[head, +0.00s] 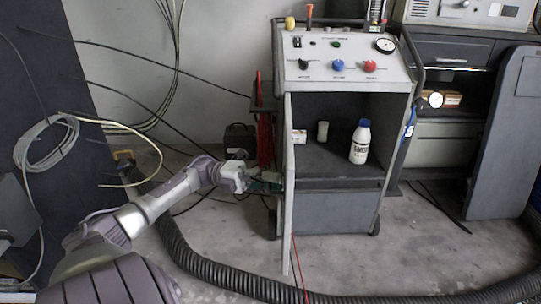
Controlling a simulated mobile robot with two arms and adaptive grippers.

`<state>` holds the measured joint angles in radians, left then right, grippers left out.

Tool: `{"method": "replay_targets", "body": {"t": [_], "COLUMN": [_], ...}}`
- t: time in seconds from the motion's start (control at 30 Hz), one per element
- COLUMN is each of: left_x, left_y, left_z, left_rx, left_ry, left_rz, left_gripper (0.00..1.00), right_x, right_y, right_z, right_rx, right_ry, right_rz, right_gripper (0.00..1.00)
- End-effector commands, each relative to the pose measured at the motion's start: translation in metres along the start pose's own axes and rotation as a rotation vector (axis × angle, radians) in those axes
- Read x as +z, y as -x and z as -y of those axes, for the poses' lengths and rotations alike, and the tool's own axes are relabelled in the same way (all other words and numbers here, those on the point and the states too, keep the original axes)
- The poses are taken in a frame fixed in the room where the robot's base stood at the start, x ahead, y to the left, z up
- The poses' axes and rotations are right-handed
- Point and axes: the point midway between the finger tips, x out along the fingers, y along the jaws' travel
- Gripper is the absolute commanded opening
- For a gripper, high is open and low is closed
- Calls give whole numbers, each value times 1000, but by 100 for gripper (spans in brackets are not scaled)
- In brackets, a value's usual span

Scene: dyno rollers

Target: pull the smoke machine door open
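The smoke machine (347,58) is a grey wheeled cabinet with a sloped control panel, in the middle of the head view. Its door (288,230) stands open, seen nearly edge-on at the cabinet's left side and swung toward me. My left gripper (276,186) is at the left face of the door, at lower-middle height. Its fingers are small and dark, so contact and opening are unclear. My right gripper is out of view.
A thick black corrugated hose (240,285) curves across the floor in front. Red cables hang left of the cabinet. A dark panel (505,140) and drawer cabinet (445,50) stand at right.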

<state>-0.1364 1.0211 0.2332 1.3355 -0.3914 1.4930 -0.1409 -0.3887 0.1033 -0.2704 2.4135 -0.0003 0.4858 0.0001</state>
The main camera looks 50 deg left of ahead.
Motion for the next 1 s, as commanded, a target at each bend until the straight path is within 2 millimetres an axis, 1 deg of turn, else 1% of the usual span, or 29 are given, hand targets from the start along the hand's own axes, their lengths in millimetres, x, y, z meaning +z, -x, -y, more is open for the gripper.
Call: {"method": "replay_targets", "body": {"t": [0.33,0.47,0.57,0.8,0.9,1.0], "left_x": [0,0,1,2,1,2], "left_y": [0,10,27,80,98,109], "left_z": [-1,-1,-1,0,0,0], "left_rx": [0,1,2,2,1,1], "left_ry": [1,2,2,1,-1,0], "left_rz": [-1,0,2,4,2,1], "left_gripper": [36,36,36,36,36,36], "right_x": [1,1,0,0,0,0], "right_y": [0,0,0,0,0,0], "right_z": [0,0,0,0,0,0], "right_rx": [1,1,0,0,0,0], "right_ry": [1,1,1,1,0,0], "right_rz": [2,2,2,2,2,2], "right_gripper": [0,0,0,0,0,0]}}
